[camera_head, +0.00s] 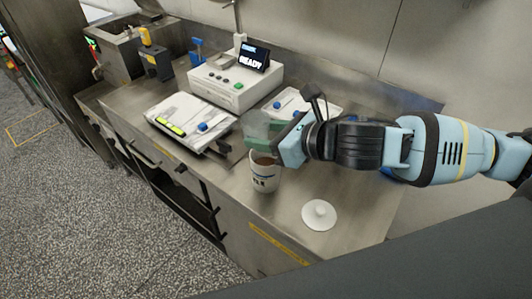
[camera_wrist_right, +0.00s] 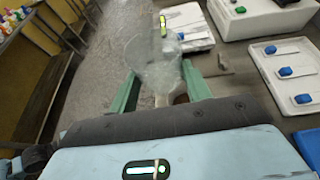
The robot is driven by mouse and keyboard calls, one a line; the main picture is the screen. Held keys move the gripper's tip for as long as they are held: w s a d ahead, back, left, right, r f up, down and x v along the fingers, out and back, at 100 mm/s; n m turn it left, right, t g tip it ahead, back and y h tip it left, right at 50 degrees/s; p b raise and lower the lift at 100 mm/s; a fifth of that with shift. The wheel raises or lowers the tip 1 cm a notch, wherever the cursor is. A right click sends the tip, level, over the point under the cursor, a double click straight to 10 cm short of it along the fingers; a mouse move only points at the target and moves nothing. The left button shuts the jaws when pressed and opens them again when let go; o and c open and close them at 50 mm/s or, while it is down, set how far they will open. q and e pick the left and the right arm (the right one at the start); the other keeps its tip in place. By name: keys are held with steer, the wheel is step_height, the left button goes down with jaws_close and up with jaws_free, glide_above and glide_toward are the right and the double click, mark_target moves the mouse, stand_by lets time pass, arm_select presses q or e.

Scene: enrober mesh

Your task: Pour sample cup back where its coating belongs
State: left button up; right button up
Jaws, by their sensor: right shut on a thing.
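My right gripper (camera_head: 262,137) is shut on a clear, translucent cup (camera_head: 257,123). The cup also shows between the green fingers in the right wrist view (camera_wrist_right: 155,62). Whether it holds any coating, and how far it tilts, I cannot tell. A white container with dark markings (camera_head: 264,181) stands upright on the counter just below the gripper, with brown contents showing at its open top. In the right wrist view it is mostly hidden behind the cup and fingers. A white round lid with a knob (camera_head: 319,214) lies on the counter to its right. My left gripper is not in view.
The steel counter (camera_head: 285,225) has a front edge close to the container. A white machine (camera_head: 236,88) with a display reading READY stands behind. A white tray with blue-knobbed pieces (camera_head: 190,118) lies left; another (camera_wrist_right: 290,75) lies right in the wrist view.

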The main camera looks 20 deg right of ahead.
steer(key=shift+r, duration=0.1)
stand_by(0.5)
steer(key=shift+r, duration=2.4)
steer(key=shift+f, duration=0.1)
steer(key=shift+w+f+m, duration=0.25)
steer(key=shift+f+m, duration=0.05)
steer(key=shift+f, duration=0.3)
steer(key=w+d+f+m+t+h, duration=0.1)
steer(key=d+f+m+t+h, duration=0.2)
steer(key=d+f+m+h, duration=0.4)
steer(key=d+f+h, duration=0.1)
steer(key=d+f, duration=0.1)
steer(key=d, duration=0.1)
steer(key=shift+h, duration=0.3)
